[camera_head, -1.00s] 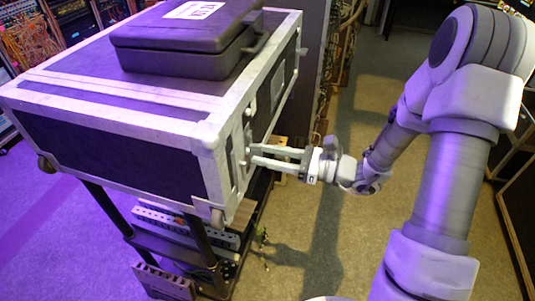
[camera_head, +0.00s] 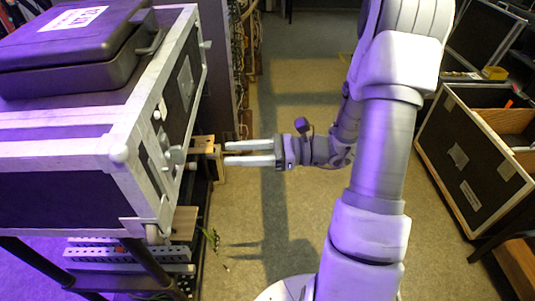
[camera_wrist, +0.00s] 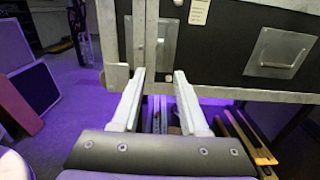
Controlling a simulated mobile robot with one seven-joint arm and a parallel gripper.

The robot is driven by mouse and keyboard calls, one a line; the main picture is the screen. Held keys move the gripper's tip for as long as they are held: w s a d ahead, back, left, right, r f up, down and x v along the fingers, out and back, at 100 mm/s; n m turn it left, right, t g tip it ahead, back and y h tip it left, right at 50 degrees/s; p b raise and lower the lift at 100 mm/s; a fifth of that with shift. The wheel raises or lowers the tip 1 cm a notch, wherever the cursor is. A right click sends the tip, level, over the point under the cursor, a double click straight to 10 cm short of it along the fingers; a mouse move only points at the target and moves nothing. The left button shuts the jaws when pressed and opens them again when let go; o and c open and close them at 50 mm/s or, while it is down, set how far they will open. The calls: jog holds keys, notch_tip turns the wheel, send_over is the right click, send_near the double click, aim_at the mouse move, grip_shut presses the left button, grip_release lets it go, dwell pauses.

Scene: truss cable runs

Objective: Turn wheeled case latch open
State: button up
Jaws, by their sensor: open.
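The wheeled case (camera_head: 60,135) is a dark flight case with pale metal edging at the left of the head view. Its latch (camera_head: 173,155) is a small metal fitting on the right-hand face, near the front corner. In the wrist view the latch (camera_wrist: 160,48) shows small beside a vertical metal strip, above and between my fingertips. I cannot tell which way it is turned. My gripper (camera_head: 224,153) is open and empty, to the right of the latch and apart from it, fingers pointing at the case. The wrist view also shows the parted fingers (camera_wrist: 159,76).
A closed dark box (camera_head: 75,50) lies on top of the wheeled case. Perforated metal bars (camera_head: 125,255) lie below it. An open case with wooden dividers (camera_head: 475,150) stands at the right. The floor between is clear.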

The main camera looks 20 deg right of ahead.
jog(key=v, duration=0.6)
jog(key=shift+d+b, duration=0.35)
jog(key=shift+s, duration=0.1)
